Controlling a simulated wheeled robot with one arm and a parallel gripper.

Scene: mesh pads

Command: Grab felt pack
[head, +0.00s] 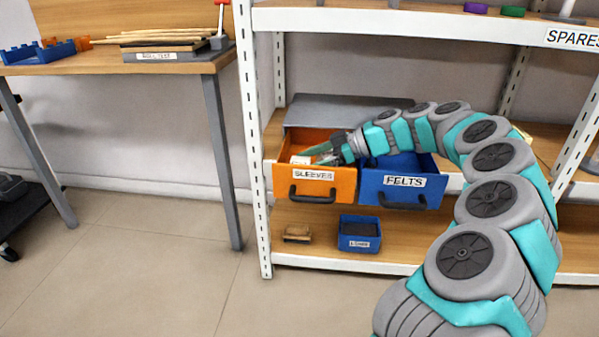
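A blue drawer labelled FELTS (372,187) is pulled open on the shelf. My arm hides much of its inside, and I cannot make out a felt pack there. An orange drawer labelled SLEEVES (285,183) stands open to its left. My gripper (322,153) is at the orange drawer's opening, close to its right side, pointing left. A small white item (300,159) shows inside the orange drawer, close to the gripper's tips. The fingers are too small to tell whether they are open or shut, or whether they touch anything.
The grey cabinet top (345,108) is above the drawers. A small blue bin (360,241) and a brown brush-like block (298,233) sit on the lower shelf. A white upright post (254,150) stands left of the drawers. A wooden workbench (190,65) is farther left.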

